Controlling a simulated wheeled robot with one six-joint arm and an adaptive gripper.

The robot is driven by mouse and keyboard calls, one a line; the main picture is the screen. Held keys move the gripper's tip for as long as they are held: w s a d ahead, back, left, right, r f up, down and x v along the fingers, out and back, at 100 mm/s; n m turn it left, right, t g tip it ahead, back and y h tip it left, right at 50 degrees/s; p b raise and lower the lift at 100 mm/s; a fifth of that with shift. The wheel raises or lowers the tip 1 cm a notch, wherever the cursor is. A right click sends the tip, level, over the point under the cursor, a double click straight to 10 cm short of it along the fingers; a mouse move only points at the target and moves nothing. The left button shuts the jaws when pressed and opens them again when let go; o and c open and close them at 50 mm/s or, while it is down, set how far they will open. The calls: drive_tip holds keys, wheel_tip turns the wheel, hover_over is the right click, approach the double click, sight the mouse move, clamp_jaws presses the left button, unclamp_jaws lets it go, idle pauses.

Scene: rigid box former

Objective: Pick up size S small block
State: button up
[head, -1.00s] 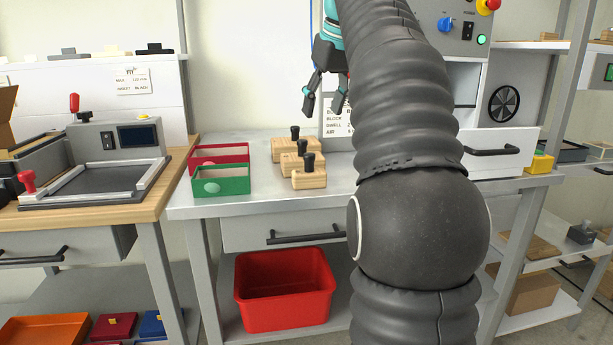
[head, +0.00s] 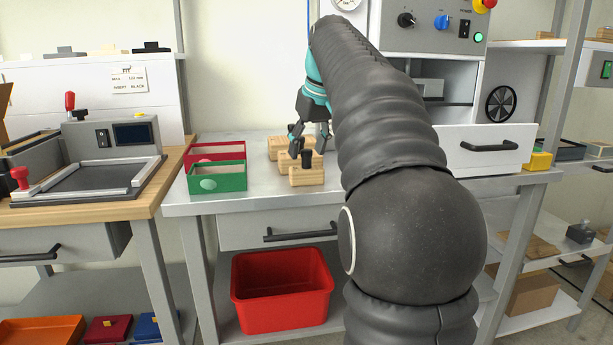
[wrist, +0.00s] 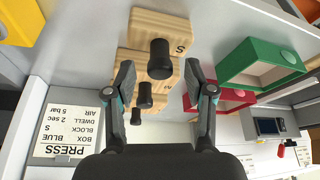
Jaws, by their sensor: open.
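The block marked S (wrist: 178,30) is pale wood with a black upright knob (wrist: 160,58). In the head view it is the front block (head: 307,177) of a row on the grey table. My gripper (wrist: 158,80) is open and empty, with its fingers spread to either side of the line to that knob. The knob shows just beyond the fingertips, and I see no contact. In the head view my gripper (head: 298,147) is low over the row, close to the front knob. Two more wooden blocks with knobs stand behind, partly hidden by my gripper.
A green tray (head: 218,183) and a red tray (head: 230,150) stand left of the blocks. A press with a sign (wrist: 66,135) stands behind the table. A red bin (head: 282,300) is below. The table front near the blocks is clear.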

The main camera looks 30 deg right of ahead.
sight(307, 150)
drive_tip(key=shift+x, duration=0.85)
clamp_jaws()
drive_tip(key=shift+r, duration=0.5)
wheel_tip(307, 150, up, 4)
drive_tip(key=shift+f+p, duration=0.1)
drive_tip(key=shift+p, duration=0.8)
drive_tip(key=s+d+r, duration=0.4)
drive_tip(key=d+r, duration=0.2)
drive_tip(key=d, duration=0.4)
drive_tip(key=shift+s+d+p, duration=0.2)
drive_tip(key=shift+d+p, duration=0.05)
drive_tip(key=shift+p, duration=0.05)
